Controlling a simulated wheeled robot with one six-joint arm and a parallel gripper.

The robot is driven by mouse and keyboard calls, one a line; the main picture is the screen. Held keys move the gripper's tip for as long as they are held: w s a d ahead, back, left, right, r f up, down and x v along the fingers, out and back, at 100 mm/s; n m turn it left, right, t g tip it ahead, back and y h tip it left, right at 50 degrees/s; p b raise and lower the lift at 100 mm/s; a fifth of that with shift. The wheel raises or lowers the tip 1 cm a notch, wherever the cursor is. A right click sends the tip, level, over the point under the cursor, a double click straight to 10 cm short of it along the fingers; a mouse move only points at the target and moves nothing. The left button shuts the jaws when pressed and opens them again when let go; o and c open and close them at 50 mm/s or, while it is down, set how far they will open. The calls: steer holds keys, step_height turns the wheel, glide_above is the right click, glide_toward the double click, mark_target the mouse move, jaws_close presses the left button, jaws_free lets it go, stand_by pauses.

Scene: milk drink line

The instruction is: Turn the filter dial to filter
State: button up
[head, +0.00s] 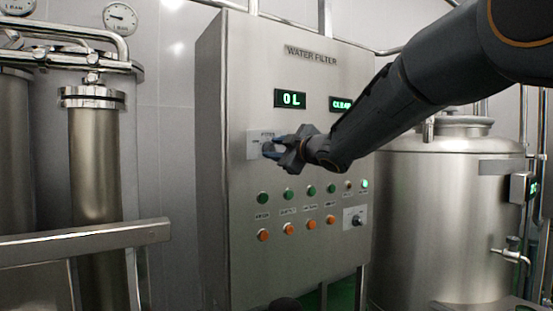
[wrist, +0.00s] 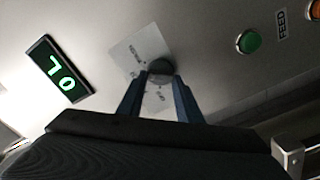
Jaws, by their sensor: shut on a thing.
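The filter dial (wrist: 160,67) is a dark round knob on a pale label plate (wrist: 124,55) on the water filter cabinet. The plate also shows in the head view (head: 252,146), left of my gripper. My gripper (head: 270,148) reaches in from the right and is shut on the dial. In the wrist view its two blue fingers (wrist: 160,88) stand on either side of the knob. The plate's printed marks are partly hidden and too small to read, so I cannot tell the dial's setting.
The cabinet (head: 240,220) has a green "0 L" display (head: 290,98) above the dial and a second display (head: 341,104) partly behind my arm. Rows of green (head: 287,194) and orange buttons (head: 288,229) sit below. A steel tank (head: 440,220) stands right; pipes and a rail (head: 85,240) stand left.

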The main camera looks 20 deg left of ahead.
steer(key=n+b, duration=0.3)
steer(key=shift+f+n, duration=0.25)
steer(key=shift+n, duration=0.05)
steer(key=shift+n+b, duration=1.5)
steer(key=shift+n, duration=0.2)
steer(key=o, duration=1)
steer(key=shift+o, duration=0.2)
steer(key=shift+s, duration=0.1)
steer(key=b+v, duration=0.1)
steer(key=v, duration=0.6)
steer(key=shift+s+d+b, duration=0.2)
steer(key=shift+d+b, duration=0.05)
steer(key=shift+b, duration=0.05)
